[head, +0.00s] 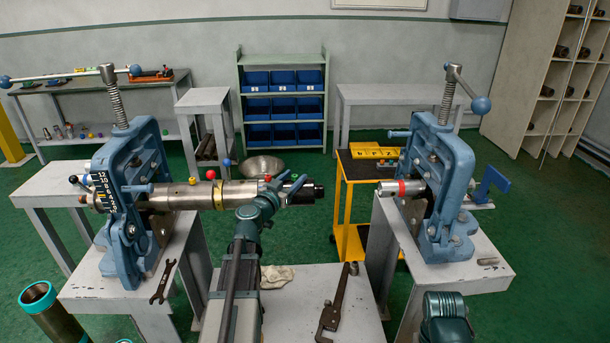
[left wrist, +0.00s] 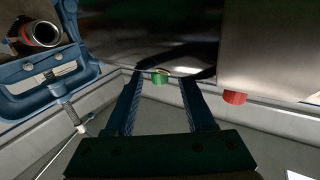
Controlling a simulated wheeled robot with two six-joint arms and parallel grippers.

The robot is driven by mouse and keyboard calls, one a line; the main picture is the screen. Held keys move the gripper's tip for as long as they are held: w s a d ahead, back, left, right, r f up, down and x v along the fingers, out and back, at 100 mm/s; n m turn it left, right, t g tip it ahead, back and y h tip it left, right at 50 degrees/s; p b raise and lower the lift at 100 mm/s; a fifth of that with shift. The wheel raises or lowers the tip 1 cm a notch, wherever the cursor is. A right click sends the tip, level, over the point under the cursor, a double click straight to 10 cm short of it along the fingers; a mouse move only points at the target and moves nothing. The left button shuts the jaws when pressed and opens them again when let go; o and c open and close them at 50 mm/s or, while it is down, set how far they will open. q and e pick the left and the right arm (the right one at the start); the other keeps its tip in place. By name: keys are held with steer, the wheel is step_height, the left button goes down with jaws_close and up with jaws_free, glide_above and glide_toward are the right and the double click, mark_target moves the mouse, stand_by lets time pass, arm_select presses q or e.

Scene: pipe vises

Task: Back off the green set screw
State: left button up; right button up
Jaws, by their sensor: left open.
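The green set screw (left wrist: 160,78) is a small green head on the dark, shiny end of the pipe assembly. In the left wrist view it lies between the tips of my open left gripper (left wrist: 162,88), with a gap on both sides. In the head view my left gripper (head: 284,184) is at the right end of the pipe (head: 240,193), which the left blue vise (head: 125,205) holds level. A red screw (left wrist: 235,97) sits to the right of the green one in the left wrist view. I do not see my right gripper.
A second blue vise (head: 445,190) on the right holds a short pipe with a red band. A low grey table (head: 300,310) in front carries a pipe wrench (head: 332,310) and a cloth. A yellow cart (head: 355,205) and blue bins (head: 285,105) stand behind.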

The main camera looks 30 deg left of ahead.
arm_select(q)
steer(key=shift+w, duration=0.65)
jaws_close()
steer(key=shift+d+y, duration=0.1)
steer(key=shift+y, duration=0.2)
